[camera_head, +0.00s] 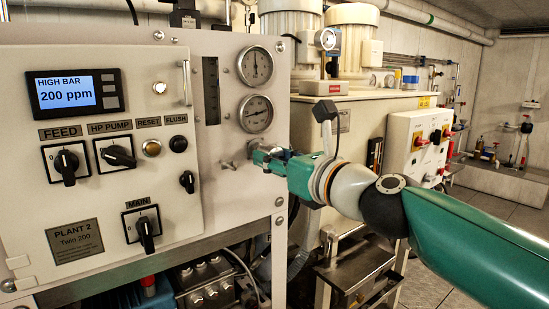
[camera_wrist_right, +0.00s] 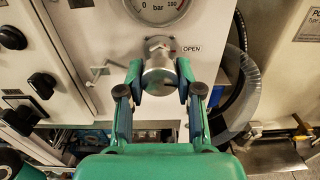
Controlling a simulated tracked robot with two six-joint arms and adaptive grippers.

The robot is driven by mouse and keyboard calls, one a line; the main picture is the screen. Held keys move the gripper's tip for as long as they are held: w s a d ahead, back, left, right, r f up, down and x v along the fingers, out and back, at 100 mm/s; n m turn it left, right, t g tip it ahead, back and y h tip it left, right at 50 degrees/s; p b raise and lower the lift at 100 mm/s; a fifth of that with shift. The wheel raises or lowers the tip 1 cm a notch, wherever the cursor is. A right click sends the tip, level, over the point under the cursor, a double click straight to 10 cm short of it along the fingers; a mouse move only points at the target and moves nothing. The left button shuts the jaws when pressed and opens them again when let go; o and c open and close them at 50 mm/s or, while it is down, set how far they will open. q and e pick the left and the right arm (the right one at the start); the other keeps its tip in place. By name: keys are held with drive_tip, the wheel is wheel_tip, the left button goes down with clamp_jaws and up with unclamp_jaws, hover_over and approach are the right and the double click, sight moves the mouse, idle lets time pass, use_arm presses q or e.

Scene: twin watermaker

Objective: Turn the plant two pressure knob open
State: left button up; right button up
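The plant two panel (camera_head: 75,240) fills the left of the head view, with a "PLANT 2" plate. The pressure knob (camera_wrist_right: 158,74) is a silvery round metal knob below a pressure gauge (camera_wrist_right: 158,8); an "OPEN" label is to its right. My right gripper (camera_wrist_right: 160,80) has its two green fingers on either side of the knob, and they appear to touch it. In the head view my right gripper (camera_head: 264,156) is at the panel's right edge and mostly hides the knob. My left gripper is not in view.
A small metal tap (camera_head: 229,164) sticks out just left of the knob. Two gauges (camera_head: 256,112) are above it. Black switches (camera_head: 67,163) and a display (camera_head: 75,93) reading 200 ppm are further left. A hose (camera_wrist_right: 240,90) runs close to the right of my gripper.

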clamp_jaws()
drive_tip(key=shift+n, duration=0.3)
